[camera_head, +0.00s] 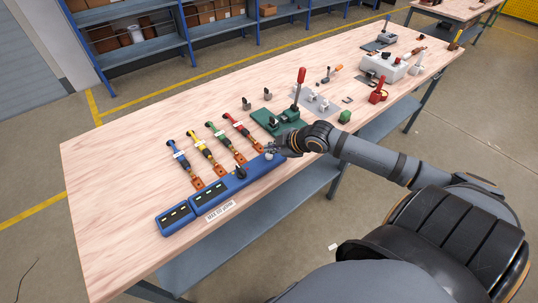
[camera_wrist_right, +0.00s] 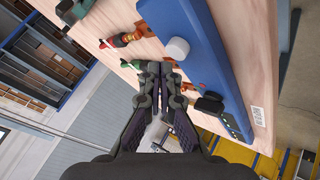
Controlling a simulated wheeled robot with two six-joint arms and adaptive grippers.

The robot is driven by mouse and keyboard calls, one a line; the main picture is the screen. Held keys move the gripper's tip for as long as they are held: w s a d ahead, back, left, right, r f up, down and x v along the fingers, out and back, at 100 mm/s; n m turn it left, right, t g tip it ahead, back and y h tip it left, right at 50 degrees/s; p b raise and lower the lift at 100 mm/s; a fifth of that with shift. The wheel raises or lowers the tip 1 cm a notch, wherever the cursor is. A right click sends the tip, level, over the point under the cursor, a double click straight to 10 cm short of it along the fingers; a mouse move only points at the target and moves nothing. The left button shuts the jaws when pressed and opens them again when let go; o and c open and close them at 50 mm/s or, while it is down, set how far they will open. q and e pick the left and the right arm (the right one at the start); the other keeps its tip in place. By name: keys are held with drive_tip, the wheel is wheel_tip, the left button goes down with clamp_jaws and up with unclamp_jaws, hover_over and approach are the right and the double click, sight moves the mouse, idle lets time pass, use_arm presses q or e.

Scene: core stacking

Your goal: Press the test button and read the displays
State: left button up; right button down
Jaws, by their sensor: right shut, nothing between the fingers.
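A long blue tester (camera_head: 228,187) lies along the table's front edge. Its left end carries dark display windows (camera_head: 176,216) with small light marks too small to read. A black knob (camera_head: 240,172) stands on its middle. A pale round button (camera_head: 268,157) is near its right end; the wrist view shows it as a light grey cap (camera_wrist_right: 178,48) on the blue housing (camera_wrist_right: 200,35). My right gripper (camera_head: 272,149) is shut and empty, its fingertips (camera_wrist_right: 160,68) close beside the button. I cannot tell whether they touch it. My left gripper is not in view.
Leads in blue (camera_head: 175,150), yellow, green and red lie behind the tester with copper-coloured ends near it. A green fixture with a red-handled lever (camera_head: 299,88) stands right of them. More tools fill the table's far right. The table's left end is clear.

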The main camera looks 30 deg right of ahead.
sight(271, 157)
drive_tip(key=shift+f, duration=0.1)
drive_tip(key=shift+f+b, duration=0.3)
drive_tip(key=shift+b, duration=0.05)
drive_tip(key=shift+f+b, duration=0.5)
drive_tip(key=shift+f, duration=0.05)
idle(0.8)
drive_tip(key=shift+r, duration=0.15)
drive_tip(key=shift+r+p, duration=0.8)
drive_tip(key=shift+p, duration=0.15)
wheel_tip(271, 157, up, 5)
drive_tip(key=p, duration=0.5)
drive_tip(key=shift+r, duration=0.15)
drive_tip(key=shift+f, duration=0.2)
